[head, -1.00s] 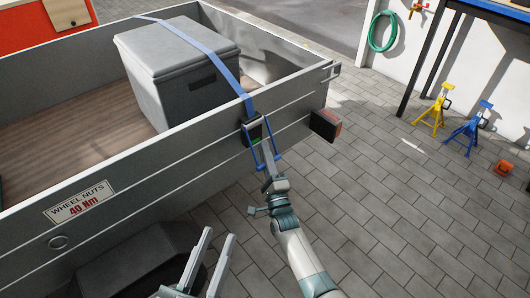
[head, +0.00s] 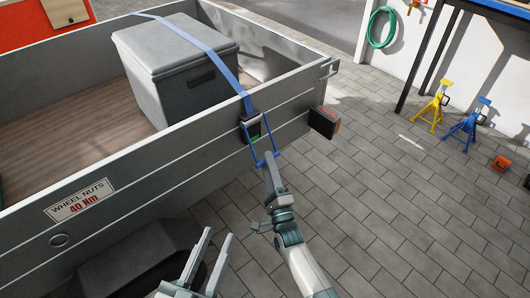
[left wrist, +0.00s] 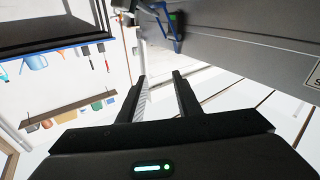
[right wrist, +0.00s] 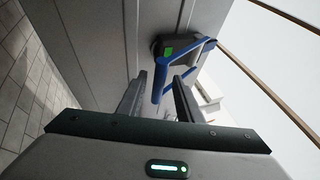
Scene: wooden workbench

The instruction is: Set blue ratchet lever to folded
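The blue ratchet lever (head: 262,158) is a U-shaped frame on a dark ratchet body (head: 252,130) with a green patch, on the outer face of the grey trailer wall. The lever sticks out and down from the body. It also shows in the right wrist view (right wrist: 197,52) and at the top of the left wrist view (left wrist: 176,40). My right gripper (head: 269,158) is at the lever's outer end. In the right wrist view its fingers are apart, with the lever's end between or just beyond them; contact is unclear. My left gripper (head: 219,232) is open, empty and well below the ratchet.
A blue strap (head: 205,42) runs from the ratchet over a grey box (head: 180,90) in the trailer. A tail light (head: 324,122) juts out right of the ratchet, and a dark wheel guard (head: 130,262) lies lower left.

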